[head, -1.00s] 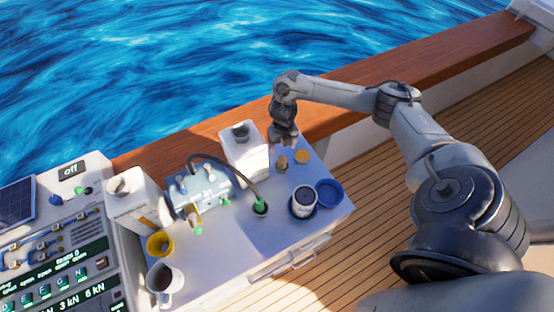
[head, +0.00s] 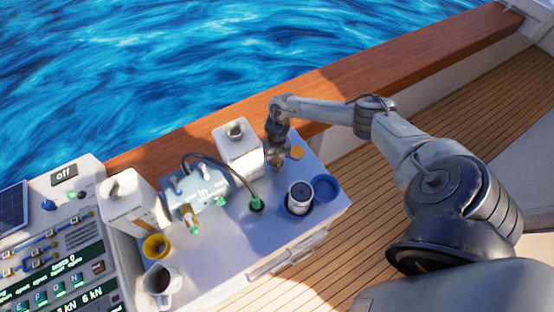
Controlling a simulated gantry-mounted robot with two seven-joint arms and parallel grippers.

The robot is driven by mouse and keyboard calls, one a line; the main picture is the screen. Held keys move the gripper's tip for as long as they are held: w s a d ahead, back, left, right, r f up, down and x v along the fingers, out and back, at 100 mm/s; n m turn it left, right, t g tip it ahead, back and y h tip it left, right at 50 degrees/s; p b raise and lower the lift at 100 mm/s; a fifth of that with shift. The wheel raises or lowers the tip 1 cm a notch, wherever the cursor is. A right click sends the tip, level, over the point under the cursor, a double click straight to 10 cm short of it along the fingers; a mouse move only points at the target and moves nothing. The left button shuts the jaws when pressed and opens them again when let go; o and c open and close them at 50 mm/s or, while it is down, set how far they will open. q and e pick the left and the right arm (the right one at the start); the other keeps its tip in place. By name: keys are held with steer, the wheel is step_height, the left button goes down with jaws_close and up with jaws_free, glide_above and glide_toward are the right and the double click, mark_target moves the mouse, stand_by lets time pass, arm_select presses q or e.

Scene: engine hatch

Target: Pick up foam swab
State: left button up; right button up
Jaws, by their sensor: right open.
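My right gripper (head: 278,150) points down over the back right part of the white cabinet top (head: 225,235). A small brownish piece (head: 276,161), which may be the foam swab, stands right below the fingers and is partly hidden by them. I cannot tell whether the fingers touch it or are around it. The right jaws are open. My left gripper is out of view.
A white canister (head: 238,155) stands close left of the gripper, an orange disc (head: 297,152) close right. In front are a black-and-white can (head: 299,197) and a blue dish (head: 326,188). A pump (head: 195,190), yellow cup (head: 156,247) and mug (head: 161,283) stand left.

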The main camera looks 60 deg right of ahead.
steer(key=shift+f, duration=0.5)
steer(key=c, duration=1.2)
steer(key=shift+o, duration=0.2)
steer(key=shift+r, duration=0.1)
steer(key=shift+r, duration=0.5)
steer(key=r, duration=0.3)
steer(key=shift+s+d+r, duration=0.1)
steer(key=shift+s+r, duration=0.05)
steer(key=shift+s, duration=0.1)
steer(key=s+d+r, duration=0.2)
steer(key=s+r, duration=0.4)
steer(key=s, duration=0.5)
steer(key=shift+r, duration=0.25)
